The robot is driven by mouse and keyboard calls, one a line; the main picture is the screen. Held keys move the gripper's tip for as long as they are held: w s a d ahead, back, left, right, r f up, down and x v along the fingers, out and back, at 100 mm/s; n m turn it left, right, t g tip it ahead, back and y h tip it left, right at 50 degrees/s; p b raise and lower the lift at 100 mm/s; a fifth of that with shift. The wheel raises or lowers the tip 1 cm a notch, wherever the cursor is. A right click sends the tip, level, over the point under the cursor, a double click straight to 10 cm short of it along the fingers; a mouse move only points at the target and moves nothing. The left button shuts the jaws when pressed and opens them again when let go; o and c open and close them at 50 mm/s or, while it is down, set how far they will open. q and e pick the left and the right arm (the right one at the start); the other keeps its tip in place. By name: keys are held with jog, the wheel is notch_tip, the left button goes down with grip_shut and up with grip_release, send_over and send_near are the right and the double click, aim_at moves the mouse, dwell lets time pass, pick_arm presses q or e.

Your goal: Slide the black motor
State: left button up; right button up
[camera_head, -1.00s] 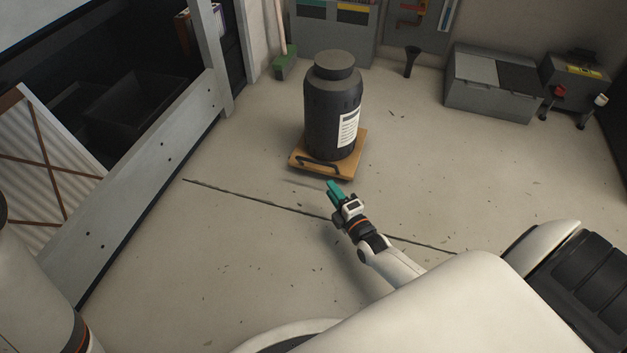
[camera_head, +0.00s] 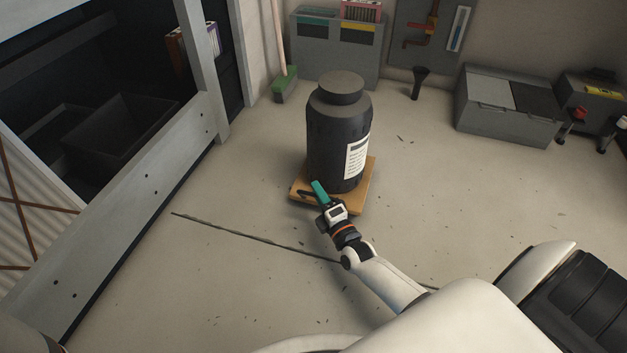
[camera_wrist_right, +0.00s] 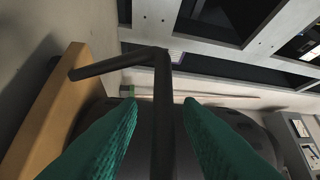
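The black motor (camera_head: 332,140), a dark cylinder with a narrower top and a white label, stands upright on a wooden board (camera_head: 366,186) on the floor. A black bar handle (camera_head: 306,193) is fixed to the board's near side. My right gripper (camera_head: 319,187) is at this handle, in front of the motor. In the right wrist view the handle (camera_wrist_right: 163,90) runs between its two green fingers (camera_wrist_right: 163,108), which are apart with a gap on each side. My left gripper is out of view.
A grey frame rail (camera_head: 150,190) of a rack runs along the left. A green broom (camera_head: 285,85), grey cabinets (camera_head: 335,60) and a grey chest (camera_head: 508,110) stand along the back. A dark line (camera_head: 250,236) crosses the floor. The floor around the board is mostly clear.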

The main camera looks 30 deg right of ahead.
jog(key=shift+w+r, duration=0.1)
jog(key=shift+w, duration=0.45)
grip_shut()
